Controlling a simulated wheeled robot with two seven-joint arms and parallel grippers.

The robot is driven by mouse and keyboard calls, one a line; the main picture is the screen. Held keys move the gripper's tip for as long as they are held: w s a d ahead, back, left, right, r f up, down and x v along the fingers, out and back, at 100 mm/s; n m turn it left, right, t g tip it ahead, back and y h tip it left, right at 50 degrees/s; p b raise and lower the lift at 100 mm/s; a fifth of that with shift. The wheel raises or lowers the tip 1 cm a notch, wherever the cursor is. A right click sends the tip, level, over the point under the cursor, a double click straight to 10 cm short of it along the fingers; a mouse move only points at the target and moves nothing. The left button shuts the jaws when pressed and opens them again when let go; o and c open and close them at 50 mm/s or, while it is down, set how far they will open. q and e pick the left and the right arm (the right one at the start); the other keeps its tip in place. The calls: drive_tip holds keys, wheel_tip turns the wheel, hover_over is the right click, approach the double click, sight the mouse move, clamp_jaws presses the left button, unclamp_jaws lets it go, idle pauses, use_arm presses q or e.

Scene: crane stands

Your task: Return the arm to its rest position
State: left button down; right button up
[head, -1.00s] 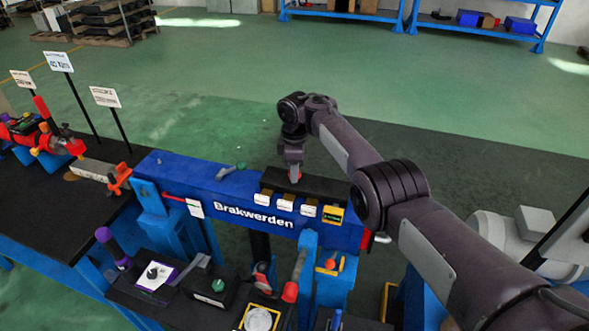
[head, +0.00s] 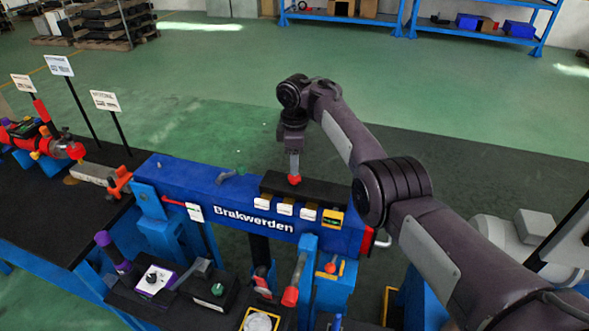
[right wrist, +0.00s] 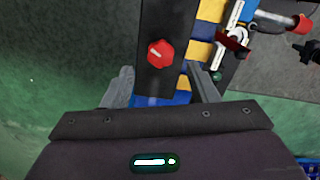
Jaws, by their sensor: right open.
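My right arm (head: 372,185) reaches in from the right in the head view. Its gripper (head: 294,170) points down over the black block on the blue crane beam (head: 190,180) marked "Brakwerden". A red knob (head: 294,179) shows just below the fingers. In the right wrist view my gripper (right wrist: 163,88) has its two fingers spread apart with nothing between the tips. The red hexagonal knob (right wrist: 160,52) lies beyond the tips on the black block. Whether the fingers touch anything is hard to tell. My left gripper is out of view.
Small yellow and white labels (head: 285,208) line the beam's front. Below stand a control box with a dial (head: 155,279) and levers with red grips (head: 290,297). Signs on poles (head: 105,101) rise at left. Open green floor lies behind the beam.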

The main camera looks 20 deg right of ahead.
drive_tip(key=shift+r, duration=1.25)
